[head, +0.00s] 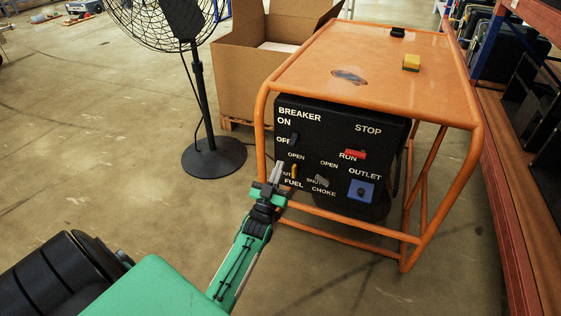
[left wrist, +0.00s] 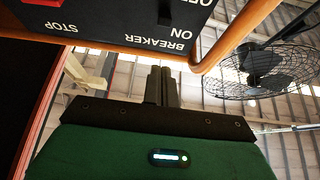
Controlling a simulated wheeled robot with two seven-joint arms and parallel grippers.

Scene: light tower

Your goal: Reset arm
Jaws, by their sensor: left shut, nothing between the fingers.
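My left gripper (head: 279,170) is shut and empty in front of the lower left of the generator's black control panel (head: 335,134). In the head view its fingertips overlap the panel edge beside the yellow fuel lever (head: 294,171); I cannot tell whether they touch. In the left wrist view the shut fingers (left wrist: 161,84) stand below the panel (left wrist: 150,22), which appears upside down, and look clear of it. The panel also bears a dark breaker switch (head: 294,139), a red run switch (head: 355,154), a grey choke lever (head: 321,180) and a blue outlet (head: 361,190). My right gripper is not in view.
The generator's orange tubular frame (head: 264,140) surrounds the panel, with a yellow block (head: 411,62) on top. A black fan (head: 214,157) stands left of it, before a cardboard box (head: 237,85). Shelving (head: 490,150) lines the right. Floor at left is mostly clear.

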